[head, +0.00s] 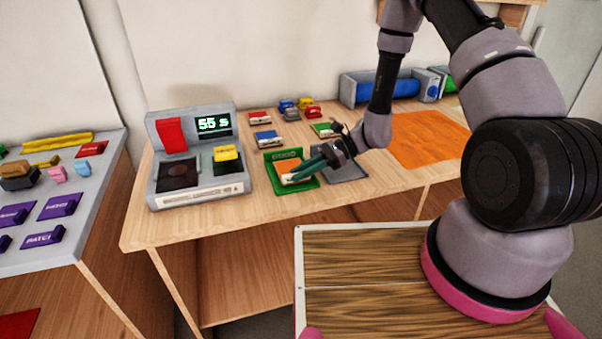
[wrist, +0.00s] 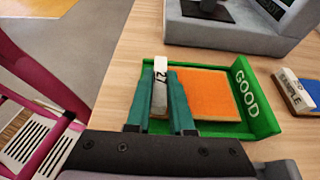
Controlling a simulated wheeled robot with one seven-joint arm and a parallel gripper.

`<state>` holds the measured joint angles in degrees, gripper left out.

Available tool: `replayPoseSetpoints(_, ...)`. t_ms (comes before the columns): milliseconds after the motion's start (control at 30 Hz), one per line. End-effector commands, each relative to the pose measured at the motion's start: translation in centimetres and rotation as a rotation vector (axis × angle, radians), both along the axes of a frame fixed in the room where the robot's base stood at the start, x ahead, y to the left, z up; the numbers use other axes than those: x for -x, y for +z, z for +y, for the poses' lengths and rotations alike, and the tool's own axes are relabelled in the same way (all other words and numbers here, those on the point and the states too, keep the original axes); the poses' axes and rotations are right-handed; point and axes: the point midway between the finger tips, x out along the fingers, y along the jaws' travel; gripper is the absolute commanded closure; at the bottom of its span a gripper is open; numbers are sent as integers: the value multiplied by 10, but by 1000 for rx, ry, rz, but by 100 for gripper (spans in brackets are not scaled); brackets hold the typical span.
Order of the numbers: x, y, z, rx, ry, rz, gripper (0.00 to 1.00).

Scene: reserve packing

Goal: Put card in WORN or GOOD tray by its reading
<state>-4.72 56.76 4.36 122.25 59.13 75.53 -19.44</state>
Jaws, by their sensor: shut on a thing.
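My gripper (head: 296,175) reaches over the green GOOD tray (head: 271,157) from the right. In the wrist view, my gripper's teal fingers (wrist: 162,85) are shut on a card (wrist: 160,68) with a white marked edge. The card stands over the left part of the GOOD tray (wrist: 262,122), beside an orange surface (wrist: 208,92) in the tray. I cannot tell whether the card touches the tray floor. The grey reader (head: 200,190) at the left shows "55" and another character on its display (head: 214,123). A grey tray (head: 350,178) lies right of the green one, partly behind my gripper.
A yellow-topped block (head: 226,153) sits on the reader. Several coloured cards lie behind the trays, including a blue-topped one (head: 268,140). An orange mat (head: 425,135) covers the table's right side. A side table (head: 70,225) with purple blocks stands left.

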Motion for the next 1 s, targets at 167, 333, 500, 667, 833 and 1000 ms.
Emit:
replayPoseSetpoints(167, 0, -4, 0, 0, 0, -1, 100)
replayPoseSetpoints(333, 0, -5, 0, 0, 0, 0, 100)
replayPoseSetpoints(500, 0, -6, 0, 0, 0, -1, 50)
replayPoseSetpoints(667, 0, -6, 0, 0, 0, -1, 50)
replayPoseSetpoints(833, 0, -4, 0, 0, 0, -1, 50)
replayPoseSetpoints(1000, -6, 4, -17, -1, -4, -3, 50)
